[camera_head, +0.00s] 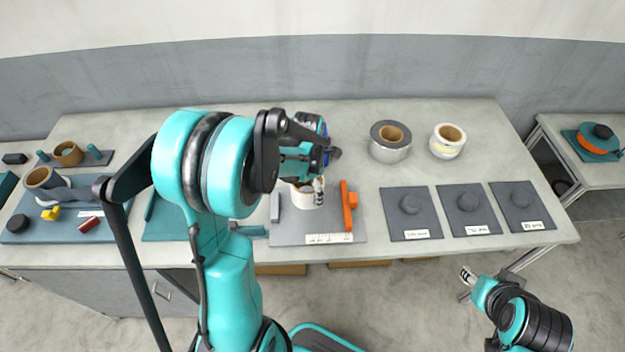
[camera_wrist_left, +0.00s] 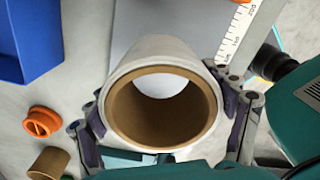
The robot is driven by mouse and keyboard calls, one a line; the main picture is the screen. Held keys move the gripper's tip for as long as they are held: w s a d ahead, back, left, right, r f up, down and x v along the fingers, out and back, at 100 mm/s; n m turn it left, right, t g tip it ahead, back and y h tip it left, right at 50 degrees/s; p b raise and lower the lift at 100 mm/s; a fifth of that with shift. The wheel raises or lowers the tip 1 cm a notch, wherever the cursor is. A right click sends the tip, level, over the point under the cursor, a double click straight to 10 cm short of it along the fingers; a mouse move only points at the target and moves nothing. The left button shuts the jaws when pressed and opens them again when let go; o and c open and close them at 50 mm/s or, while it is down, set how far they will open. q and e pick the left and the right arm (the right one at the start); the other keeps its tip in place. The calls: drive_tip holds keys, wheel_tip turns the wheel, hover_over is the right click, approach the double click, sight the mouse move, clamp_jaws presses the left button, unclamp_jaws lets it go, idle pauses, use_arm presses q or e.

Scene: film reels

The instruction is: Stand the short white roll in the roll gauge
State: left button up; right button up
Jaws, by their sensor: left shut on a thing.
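A white roll (camera_head: 303,196) with a brown core is held by my left gripper (camera_head: 310,186). In the left wrist view the fingers grip opposite sides of the white roll (camera_wrist_left: 150,53), and I look down through its open core. The roll gauge (camera_head: 285,232) is a grey plate with a grey block, an orange stop (camera_head: 347,205) and a white scale (camera_head: 328,239). The roll is over the gauge between block and stop. I cannot tell whether its underside touches the plate. My right gripper (camera_head: 467,274) is away from the table, at lower right; its jaws are too small to read.
A blue tray (camera_head: 60,232) with small items lies at left. A side table (camera_head: 585,175) at right holds an orange reel.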

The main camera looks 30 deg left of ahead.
use_arm(q)
drive_tip(key=shift+f+b, duration=2.15)
drive_tip(key=shift+f, duration=0.75)
drive_tip(key=shift+f+b, duration=0.55)
drive_tip(key=shift+b, duration=0.15)
drive_tip(key=o, duration=1.1)
